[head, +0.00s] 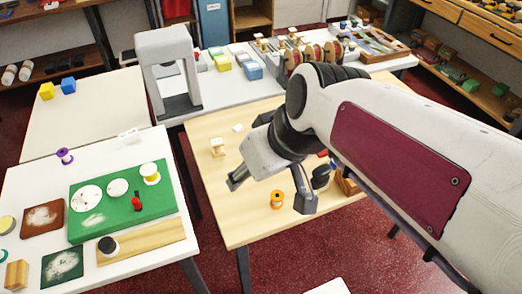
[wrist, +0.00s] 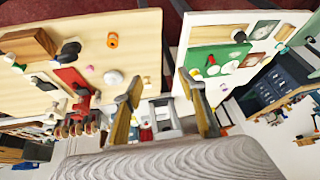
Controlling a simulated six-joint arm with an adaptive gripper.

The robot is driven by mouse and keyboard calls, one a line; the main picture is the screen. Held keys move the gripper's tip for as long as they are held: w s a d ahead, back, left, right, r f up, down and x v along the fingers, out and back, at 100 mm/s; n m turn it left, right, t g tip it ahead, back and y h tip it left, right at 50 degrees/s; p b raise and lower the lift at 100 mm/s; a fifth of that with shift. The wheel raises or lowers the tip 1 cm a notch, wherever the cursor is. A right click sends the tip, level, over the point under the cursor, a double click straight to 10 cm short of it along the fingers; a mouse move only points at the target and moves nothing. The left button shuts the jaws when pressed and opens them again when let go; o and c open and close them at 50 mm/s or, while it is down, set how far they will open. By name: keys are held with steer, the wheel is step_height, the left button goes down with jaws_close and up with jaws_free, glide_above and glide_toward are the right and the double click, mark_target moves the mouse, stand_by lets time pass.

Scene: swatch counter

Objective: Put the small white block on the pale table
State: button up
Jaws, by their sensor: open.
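A small white block (head: 238,127) lies on the light wood table (head: 240,228), beyond my gripper and beside a small wooden stand (head: 217,149).
An orange spool (head: 277,199) stands near my gripper. A white table (head: 40,185) at front left holds a green board (head: 115,222), a purple spool (head: 64,156) and a white slotted piece (head: 128,135). A grey-white arch (head: 168,42) stands tall beside the cream table.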

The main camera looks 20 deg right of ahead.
steer(key=s+d+m+h, duration=0.2)
steer(key=s+d, duration=0.1)
steer(key=s, duration=0.4)
steer(key=shift+s+f, duration=0.3)
steer(key=shift+f, duration=0.05)
